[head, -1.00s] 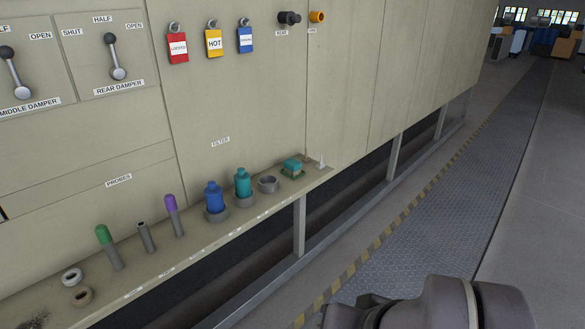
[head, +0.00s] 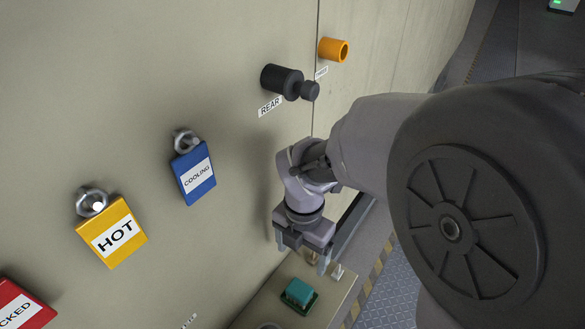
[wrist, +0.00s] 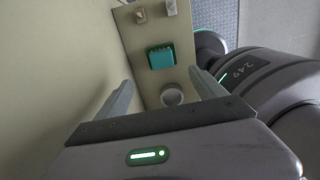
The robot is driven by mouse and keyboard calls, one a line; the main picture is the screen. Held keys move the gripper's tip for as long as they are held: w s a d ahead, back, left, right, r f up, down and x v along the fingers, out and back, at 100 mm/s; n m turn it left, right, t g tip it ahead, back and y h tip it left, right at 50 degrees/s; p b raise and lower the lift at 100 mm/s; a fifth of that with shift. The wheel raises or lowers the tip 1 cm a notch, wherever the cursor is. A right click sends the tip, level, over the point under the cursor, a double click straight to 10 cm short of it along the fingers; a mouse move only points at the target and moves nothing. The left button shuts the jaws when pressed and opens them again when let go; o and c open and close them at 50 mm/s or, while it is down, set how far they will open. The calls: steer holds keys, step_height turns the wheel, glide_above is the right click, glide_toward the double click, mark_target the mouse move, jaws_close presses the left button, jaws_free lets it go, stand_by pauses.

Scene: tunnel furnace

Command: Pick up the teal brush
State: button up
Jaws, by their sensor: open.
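The teal brush (head: 299,291) is a small block on a dark green base near the far end of the shelf (head: 262,304). It also shows in the wrist view (wrist: 161,57), top centre, beyond my fingertips. My gripper (head: 302,254) points down above the shelf end, close to the wall. It is open and empty, apart from the brush. In the wrist view my gripper (wrist: 161,80) has its two fingers spread wide, with the brush between their lines. The underside of the brush is hidden.
A grey round holder (wrist: 172,97) stands beside the brush. Two small posts, one pale (wrist: 170,7) and one brownish (wrist: 140,16), stand at the shelf end. The wall carries a black REAR knob (head: 283,82), an orange ring (head: 333,50) and padlock tags such as the blue one (head: 195,173).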

steer(key=b, duration=0.4)
glide_above(300, 289)
steer(key=f, duration=1)
steer(key=shift+s+d+f, duration=0.15)
steer(key=shift+s, duration=0.1)
steer(key=f+b, duration=0.2)
steer(key=f, duration=0.1)
steer(key=f+b, duration=0.1)
steer(key=f, duration=0.2)
steer(key=shift+w+a+b, duration=0.2)
steer(key=shift+b, duration=0.15)
steer(key=shift+r, duration=0.1)
steer(key=shift+c, duration=0.7)
steer(key=c, duration=1.4)
